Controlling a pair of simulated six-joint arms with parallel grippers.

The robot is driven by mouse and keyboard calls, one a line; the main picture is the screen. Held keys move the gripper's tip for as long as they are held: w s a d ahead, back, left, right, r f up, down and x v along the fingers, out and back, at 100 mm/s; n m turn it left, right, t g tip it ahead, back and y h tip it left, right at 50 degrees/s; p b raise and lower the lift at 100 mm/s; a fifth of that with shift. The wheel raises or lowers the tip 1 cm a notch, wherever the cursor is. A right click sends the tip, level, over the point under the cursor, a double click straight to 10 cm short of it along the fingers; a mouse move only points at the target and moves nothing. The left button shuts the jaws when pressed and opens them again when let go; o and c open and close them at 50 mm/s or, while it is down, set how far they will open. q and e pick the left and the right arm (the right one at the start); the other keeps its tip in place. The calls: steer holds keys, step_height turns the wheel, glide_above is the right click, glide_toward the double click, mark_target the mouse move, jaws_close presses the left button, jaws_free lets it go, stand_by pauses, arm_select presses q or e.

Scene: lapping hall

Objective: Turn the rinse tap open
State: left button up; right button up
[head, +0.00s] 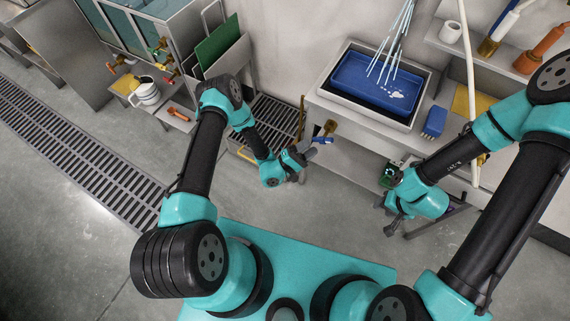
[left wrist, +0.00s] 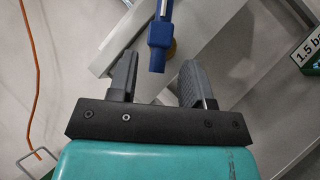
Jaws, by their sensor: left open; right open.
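A blue lever handle (head: 322,140) sits beside a brass valve body (head: 331,127) below and left of the basin. In the left wrist view the blue handle (left wrist: 160,45) hangs down between the two fingers, with a round brass part (left wrist: 172,48) partly hidden behind it. My left gripper (head: 306,152) is open around the handle's end, with a gap visible on both sides. I cannot tell whether it touches. My right gripper (head: 389,217) is open and empty, low in front of the bench and away from the handle.
Pale streaks like water come down over a blue tray (head: 353,80) in the basin. A blue block (head: 434,121) lies on the bench. An orange hose (left wrist: 36,80) runs at left. A floor grate (head: 80,150) crosses the left.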

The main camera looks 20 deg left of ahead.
arm_select(q)
steer(key=v, duration=1.1)
steer(key=shift+s+a+f, duration=0.2)
steer(key=shift+s+a, duration=0.05)
steer(key=shift+s, duration=0.05)
